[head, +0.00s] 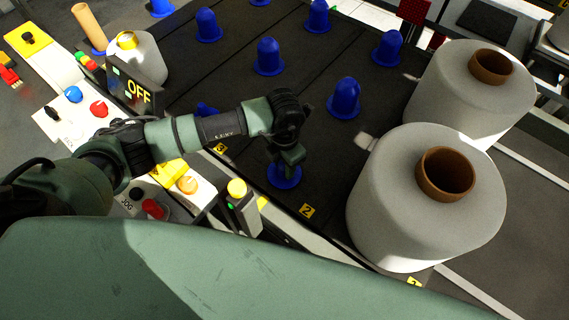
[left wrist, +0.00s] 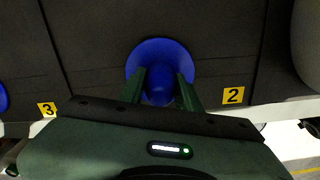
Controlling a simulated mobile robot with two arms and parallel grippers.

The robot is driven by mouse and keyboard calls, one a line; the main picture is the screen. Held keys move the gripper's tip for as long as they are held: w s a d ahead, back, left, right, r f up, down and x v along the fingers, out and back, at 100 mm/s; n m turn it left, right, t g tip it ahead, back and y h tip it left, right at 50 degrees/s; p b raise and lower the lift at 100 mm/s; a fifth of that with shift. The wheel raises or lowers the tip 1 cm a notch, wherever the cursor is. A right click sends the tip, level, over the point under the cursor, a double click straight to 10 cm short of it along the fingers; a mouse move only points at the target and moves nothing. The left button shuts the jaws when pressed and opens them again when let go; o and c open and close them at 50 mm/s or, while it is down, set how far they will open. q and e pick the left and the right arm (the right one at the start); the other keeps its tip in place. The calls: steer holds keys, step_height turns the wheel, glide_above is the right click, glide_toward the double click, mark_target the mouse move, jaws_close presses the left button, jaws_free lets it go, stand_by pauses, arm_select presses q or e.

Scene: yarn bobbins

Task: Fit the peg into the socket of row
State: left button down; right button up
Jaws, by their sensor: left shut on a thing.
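A blue peg (left wrist: 159,50) with a round flange is between the two fingers of my left gripper (left wrist: 160,88) in the left wrist view. The fingers are shut on its narrow body. In the head view my left gripper (head: 288,160) points down, and only the peg's blue flange (head: 284,178) shows below it. The peg is at the front edge of the dark panel (head: 235,105), between the yellow labels 3 (head: 220,148) and 2 (head: 307,211). The gripper hides its top, and I cannot tell how deep it sits. My right gripper is out of view.
Several other blue pegs, such as one (head: 344,98), stand upright in rows on the panel. Two large white bobbins with brown cores, one near (head: 385,205) and one far (head: 440,85), stand at the right.

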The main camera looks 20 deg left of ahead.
arm_select(q)
steer(key=shift+a+f+b, duration=0.1)
steer(key=shift+f+b, duration=0.25)
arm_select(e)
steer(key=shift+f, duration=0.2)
arm_select(q)
steer(key=c, duration=0.9)
jaws_free()
steer(key=shift+s+f, duration=0.1)
